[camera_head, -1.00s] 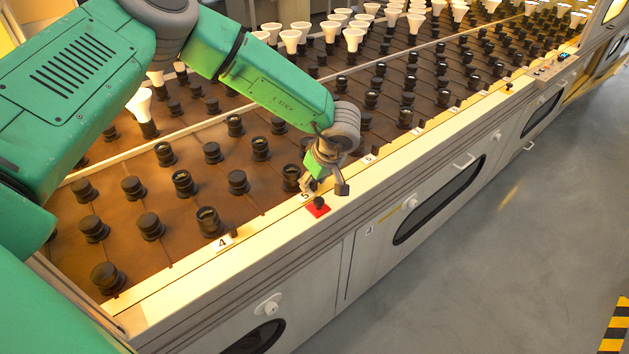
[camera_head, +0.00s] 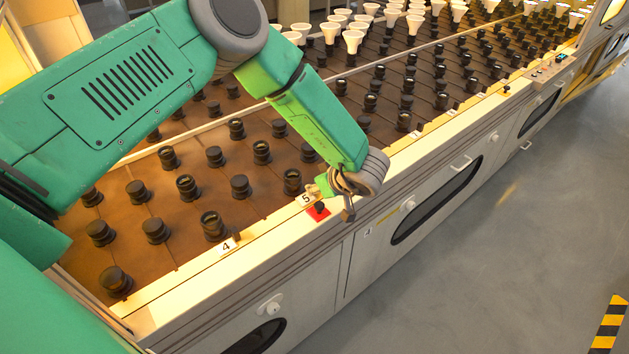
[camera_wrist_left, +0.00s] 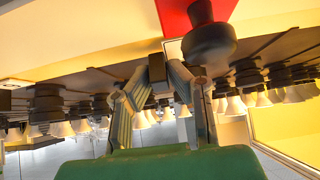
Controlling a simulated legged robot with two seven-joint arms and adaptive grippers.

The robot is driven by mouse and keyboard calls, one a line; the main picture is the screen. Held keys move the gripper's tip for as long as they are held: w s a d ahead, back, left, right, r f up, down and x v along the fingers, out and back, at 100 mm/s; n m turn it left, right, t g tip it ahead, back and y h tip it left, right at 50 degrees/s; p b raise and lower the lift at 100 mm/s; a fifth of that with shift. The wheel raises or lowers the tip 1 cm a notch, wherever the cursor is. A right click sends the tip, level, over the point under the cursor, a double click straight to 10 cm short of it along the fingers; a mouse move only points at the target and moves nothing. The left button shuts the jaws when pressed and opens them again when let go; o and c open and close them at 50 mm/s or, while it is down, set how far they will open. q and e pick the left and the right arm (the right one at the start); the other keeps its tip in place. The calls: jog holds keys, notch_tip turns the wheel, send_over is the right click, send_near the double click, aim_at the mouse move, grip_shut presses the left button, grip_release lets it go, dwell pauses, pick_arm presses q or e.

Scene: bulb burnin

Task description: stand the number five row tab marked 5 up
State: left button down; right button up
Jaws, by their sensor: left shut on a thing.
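The number five row tab (camera_head: 306,199), a small white plate marked 5, is on the pale front rail beside a red square plate with a black knob (camera_head: 318,209). Its number faces up towards the head camera. My left gripper (camera_head: 332,199) is down at the rail, just right of the marked plate. In the left wrist view its two fingers (camera_wrist_left: 157,80) are closed in around a small dark piece at the tab, and the fingers hide much of it. My right gripper is not in view.
The row tab marked 4 (camera_head: 227,246) lies on the rail to the left. Black sockets (camera_head: 212,224) fill the brown deck behind the rail, with white bulbs (camera_head: 352,40) farther back.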

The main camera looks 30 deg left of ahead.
pick_arm(q)
jog(key=shift+s+d+f+t+y, duration=0.15)
jog(key=shift+d+t+y, duration=0.15)
jog(key=shift+y, duration=0.25)
jog(key=shift+s+d+r+t+y, duration=0.1)
jog(key=shift+d+t+y, duration=0.2)
jog(key=shift+y, duration=0.25)
jog(key=shift+f, duration=0.1)
jog(key=c, duration=1.5)
grip_release()
jog(key=shift+d, duration=0.1)
jog(key=shift+c, duration=0.2)
jog(key=shift+d+r, duration=0.1)
jog(key=shift+r, duration=0.15)
jog(key=v, duration=1.1)
jog(key=shift+d, duration=0.5)
